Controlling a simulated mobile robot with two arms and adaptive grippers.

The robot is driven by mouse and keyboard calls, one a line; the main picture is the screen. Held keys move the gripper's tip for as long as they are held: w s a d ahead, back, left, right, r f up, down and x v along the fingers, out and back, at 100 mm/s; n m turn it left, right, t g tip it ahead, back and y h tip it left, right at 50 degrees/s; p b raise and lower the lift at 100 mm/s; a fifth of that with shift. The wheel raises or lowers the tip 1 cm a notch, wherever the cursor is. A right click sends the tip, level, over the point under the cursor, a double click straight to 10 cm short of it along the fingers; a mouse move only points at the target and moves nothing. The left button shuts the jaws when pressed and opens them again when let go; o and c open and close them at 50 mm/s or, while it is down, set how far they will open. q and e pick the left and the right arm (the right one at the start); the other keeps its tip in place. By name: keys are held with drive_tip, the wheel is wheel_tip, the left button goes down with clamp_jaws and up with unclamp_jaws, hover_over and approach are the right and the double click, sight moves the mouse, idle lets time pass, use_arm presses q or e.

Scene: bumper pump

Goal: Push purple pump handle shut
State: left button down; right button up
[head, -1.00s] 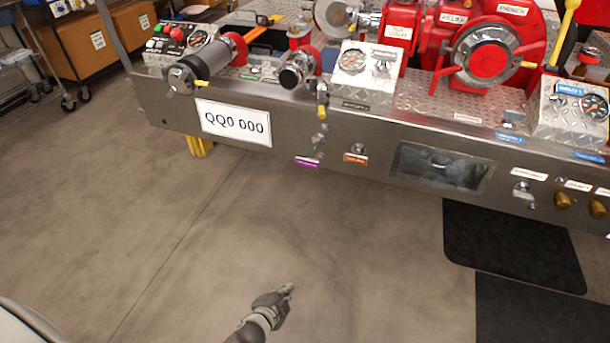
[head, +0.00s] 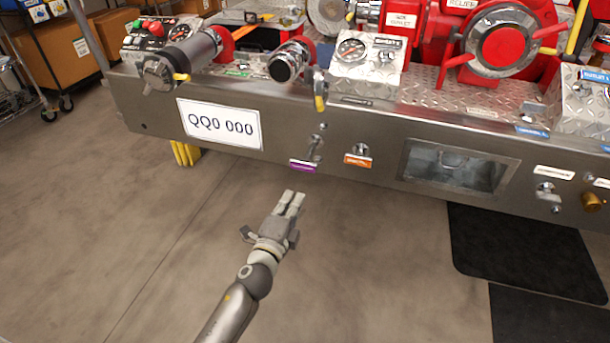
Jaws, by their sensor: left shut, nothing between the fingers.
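The purple-labelled pump handle (head: 314,148) is a small metal lever on the front face of the steel bumper. Its purple label (head: 303,166) sits just below it. My left gripper (head: 295,197) is shut and empty. In the picture it shows just below the purple label, with its fingers pointing up toward the bumper; a gap separates it from the handle. My right gripper is not in view.
An orange-labelled handle (head: 360,153) is close on the right of the purple one. The steel bumper (head: 400,119) carries a licence plate (head: 219,124), gauges and red pump parts. Black mats (head: 525,247) lie on the floor at right.

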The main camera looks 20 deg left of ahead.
sight(309, 169)
use_arm(q)
drive_tip(key=w+b, duration=0.1)
drive_tip(key=w, duration=0.9)
drive_tip(key=shift+w+d, duration=0.1)
drive_tip(key=shift+d, duration=0.1)
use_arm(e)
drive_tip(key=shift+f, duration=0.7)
use_arm(q)
drive_tip(key=shift+f, duration=0.1)
drive_tip(key=shift+w+b, duration=0.25)
drive_tip(key=shift+b, duration=0.1)
drive_tip(key=w+b, duration=0.2)
drive_tip(key=w, duration=0.5)
drive_tip(key=shift+r, duration=0.4)
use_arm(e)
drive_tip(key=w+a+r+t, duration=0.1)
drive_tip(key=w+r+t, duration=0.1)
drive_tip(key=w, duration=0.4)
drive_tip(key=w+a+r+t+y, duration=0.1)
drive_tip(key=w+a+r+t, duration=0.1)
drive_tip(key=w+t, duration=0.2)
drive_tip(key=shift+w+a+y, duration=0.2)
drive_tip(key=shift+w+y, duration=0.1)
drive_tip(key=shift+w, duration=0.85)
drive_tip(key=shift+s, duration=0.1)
